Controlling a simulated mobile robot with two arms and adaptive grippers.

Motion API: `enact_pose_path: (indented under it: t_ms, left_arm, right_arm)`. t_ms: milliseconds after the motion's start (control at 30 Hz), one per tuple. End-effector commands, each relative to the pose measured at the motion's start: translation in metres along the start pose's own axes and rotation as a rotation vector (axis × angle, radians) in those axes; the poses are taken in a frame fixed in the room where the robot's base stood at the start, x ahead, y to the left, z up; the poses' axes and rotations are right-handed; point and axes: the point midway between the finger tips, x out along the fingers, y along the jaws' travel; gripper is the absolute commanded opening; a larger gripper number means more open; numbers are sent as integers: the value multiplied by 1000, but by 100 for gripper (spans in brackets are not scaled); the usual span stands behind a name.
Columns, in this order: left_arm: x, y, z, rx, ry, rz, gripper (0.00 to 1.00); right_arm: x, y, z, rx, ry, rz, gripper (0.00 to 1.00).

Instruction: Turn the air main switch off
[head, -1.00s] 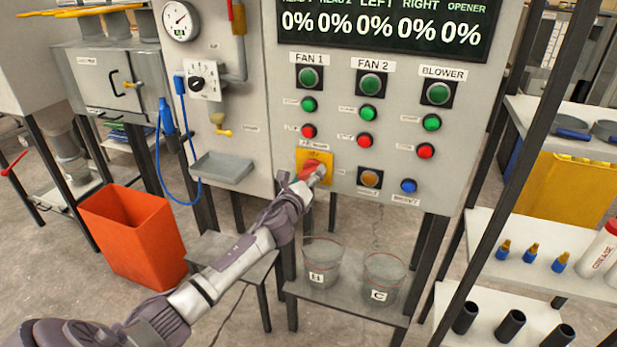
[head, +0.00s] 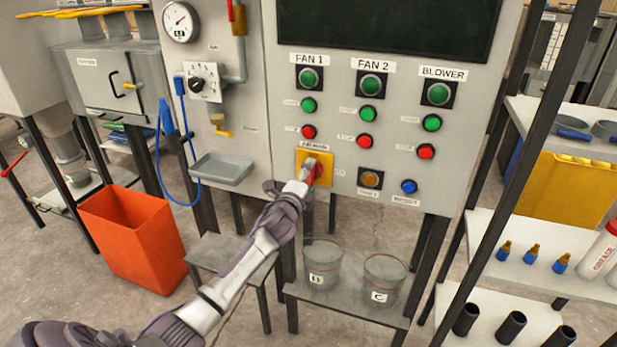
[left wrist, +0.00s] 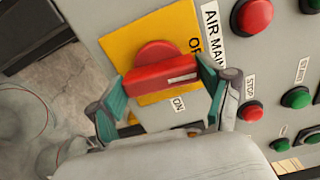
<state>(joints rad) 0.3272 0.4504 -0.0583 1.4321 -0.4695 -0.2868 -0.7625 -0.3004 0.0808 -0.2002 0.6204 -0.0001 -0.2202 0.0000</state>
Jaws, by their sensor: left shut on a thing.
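The air main switch is a red rotary handle (head: 318,170) on a yellow plate (head: 327,162), low on the grey control panel. My left gripper (head: 308,178) is at the switch and hides part of it in the head view. In the left wrist view the red handle (left wrist: 160,75) lies between the two teal fingers of my left gripper (left wrist: 165,88), which is shut on it. A white mark on the handle faces the side with the partly hidden off label; an on label is also visible. The panel's display (head: 385,25) is dark. My right gripper is not in view.
Green and red fan and blower buttons (head: 366,141) sit above and beside the switch. An orange button (head: 370,179) and a blue button (head: 409,186) are to its right. Two clear buckets (head: 322,262) stand on a low table below. A metal tray (head: 221,168) juts out at left.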

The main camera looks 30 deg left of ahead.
Motion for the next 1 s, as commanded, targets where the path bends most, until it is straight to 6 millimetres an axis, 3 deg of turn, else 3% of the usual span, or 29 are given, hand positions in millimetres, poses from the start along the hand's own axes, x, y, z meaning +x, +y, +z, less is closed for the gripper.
enact_pose_path:
  t_ms: [300,767,800,900,1000]
  left_arm:
    - [0,1,0,-97,-1,3,44]
    - [0,2,0,-113,-1,3,44]
    - [0,2,0,-113,-1,3,81]
    - [0,2,0,-112,-1,3,97]
    - [0,1,0,-111,-1,2,100]
  right_arm:
    - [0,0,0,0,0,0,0]
    - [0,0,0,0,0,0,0]
    - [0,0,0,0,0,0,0]
    - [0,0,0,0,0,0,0]
    - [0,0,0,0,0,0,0]
